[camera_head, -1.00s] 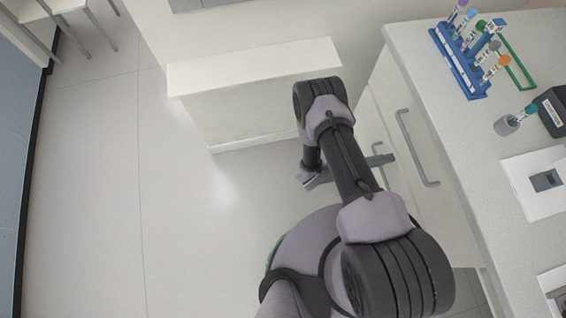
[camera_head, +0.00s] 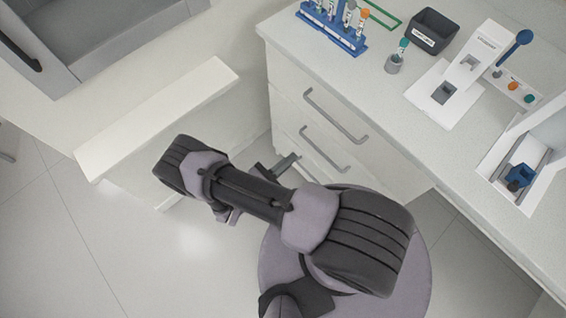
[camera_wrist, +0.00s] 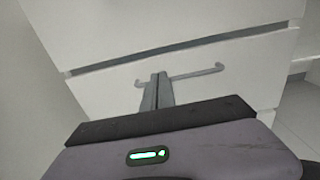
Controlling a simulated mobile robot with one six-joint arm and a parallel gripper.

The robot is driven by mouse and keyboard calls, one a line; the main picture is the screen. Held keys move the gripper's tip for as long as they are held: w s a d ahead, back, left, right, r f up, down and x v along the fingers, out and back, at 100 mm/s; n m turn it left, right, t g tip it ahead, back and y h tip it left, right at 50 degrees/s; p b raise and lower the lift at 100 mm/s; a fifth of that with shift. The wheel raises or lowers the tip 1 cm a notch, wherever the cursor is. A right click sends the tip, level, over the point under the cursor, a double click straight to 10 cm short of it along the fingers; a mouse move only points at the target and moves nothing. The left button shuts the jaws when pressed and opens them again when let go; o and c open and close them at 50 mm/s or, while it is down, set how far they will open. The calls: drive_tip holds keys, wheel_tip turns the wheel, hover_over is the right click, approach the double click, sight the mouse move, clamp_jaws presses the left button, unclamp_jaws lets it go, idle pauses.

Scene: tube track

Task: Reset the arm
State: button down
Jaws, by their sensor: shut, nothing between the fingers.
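My arm is folded low in front of the counter in the head view. My gripper (camera_head: 287,162) shows only in part beside the drawer fronts, with the arm link covering much of the wrist. In the wrist view my gripper (camera_wrist: 158,88) is shut, its two grey fingers together and nothing between them. The fingertips point toward a white drawer front (camera_wrist: 200,70) and overlap its bar handle (camera_wrist: 205,73) in the picture. I cannot tell whether they touch it.
The counter (camera_head: 330,75) carries a blue tube rack (camera_head: 333,30), a tube in a grey holder (camera_head: 395,62), a black box (camera_head: 433,30) and a white device (camera_head: 470,70). Drawers with handles (camera_head: 335,115) face my arm. A white ledge (camera_head: 155,115) stands at left; open floor lies lower left.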

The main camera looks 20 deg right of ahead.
drive_tip(key=w+a+r+m+g+y, duration=0.1)
drive_tip(key=a+r+m+g+y, duration=0.15)
drive_tip(key=r+m+g, duration=0.55)
drive_tip(key=a+r+m+g+y, duration=0.15)
drive_tip(key=r+m+y, duration=0.3)
drive_tip(key=r, duration=0.75)
drive_tip(key=s+a+r+m+t+y, duration=0.1)
drive_tip(key=s+r+m+t+y, duration=0.2)
drive_tip(key=r, duration=0.5)
drive_tip(key=s+a+r+m+t+y, duration=0.1)
drive_tip(key=s+r+m+t+y, duration=0.2)
drive_tip(key=r+m+y, duration=0.2)
drive_tip(key=s+a+r+m+t+y, duration=0.1)
drive_tip(key=s+r+m+t+y, duration=0.2)
drive_tip(key=r+m, duration=0.3)
wheel_tip(320, 180, up, 5)
drive_tip(key=shift+s+a+r+y, duration=0.25)
drive_tip(key=shift+s+y, duration=0.1)
drive_tip(key=shift+y, duration=0.15)
